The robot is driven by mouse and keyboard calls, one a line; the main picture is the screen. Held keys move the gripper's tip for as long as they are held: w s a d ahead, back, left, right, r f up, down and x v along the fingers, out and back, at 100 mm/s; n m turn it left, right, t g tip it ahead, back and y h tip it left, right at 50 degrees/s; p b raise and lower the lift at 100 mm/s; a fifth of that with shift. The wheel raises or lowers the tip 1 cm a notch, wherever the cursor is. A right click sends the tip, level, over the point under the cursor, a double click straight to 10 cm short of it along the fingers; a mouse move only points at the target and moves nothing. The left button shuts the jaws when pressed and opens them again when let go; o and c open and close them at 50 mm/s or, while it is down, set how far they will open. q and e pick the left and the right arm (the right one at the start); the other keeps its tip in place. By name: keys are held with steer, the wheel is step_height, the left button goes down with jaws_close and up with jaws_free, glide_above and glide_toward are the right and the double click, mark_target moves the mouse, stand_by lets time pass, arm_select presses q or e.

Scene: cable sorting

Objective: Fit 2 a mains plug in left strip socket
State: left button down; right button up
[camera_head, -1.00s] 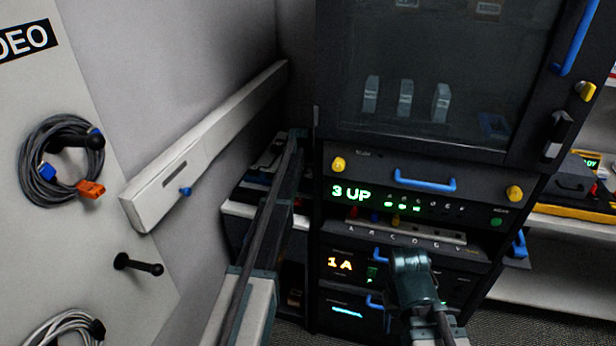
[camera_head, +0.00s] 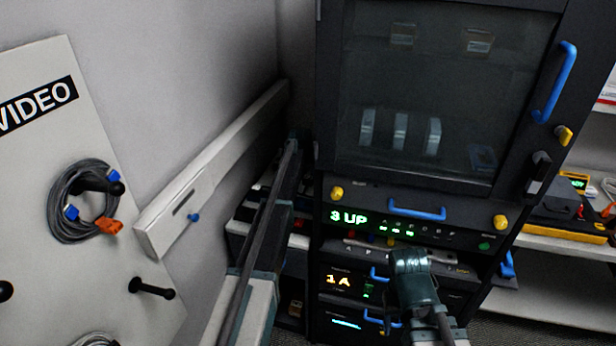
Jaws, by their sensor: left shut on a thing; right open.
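My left arm reaches up from the bottom middle, and my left gripper (camera_head: 293,148) is at its far end beside the rack's left edge. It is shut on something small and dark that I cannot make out. My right gripper (camera_head: 408,262) is open in front of the rack's lower panels, with nothing visible in it. I cannot pick out a mains plug. A long white strip-like housing (camera_head: 165,225) runs along the left wall, with a slot and a blue knob (camera_head: 194,217). I cannot tell whether it has sockets.
A dark rack (camera_head: 345,180) with a glass door and blue handles fills the middle. A VIDEO board (camera_head: 40,170) with pegs and a coiled grey cable (camera_head: 62,215) stands left. Shelves (camera_head: 570,245) with devices are on the right. A low shelf sits behind my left arm.

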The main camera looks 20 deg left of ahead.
mark_target(309, 176)
arm_select(q)
steer(key=shift+r+p, duration=1.65)
steer(key=shift+r, duration=0.1)
steer(key=shift+s+f, duration=0.1)
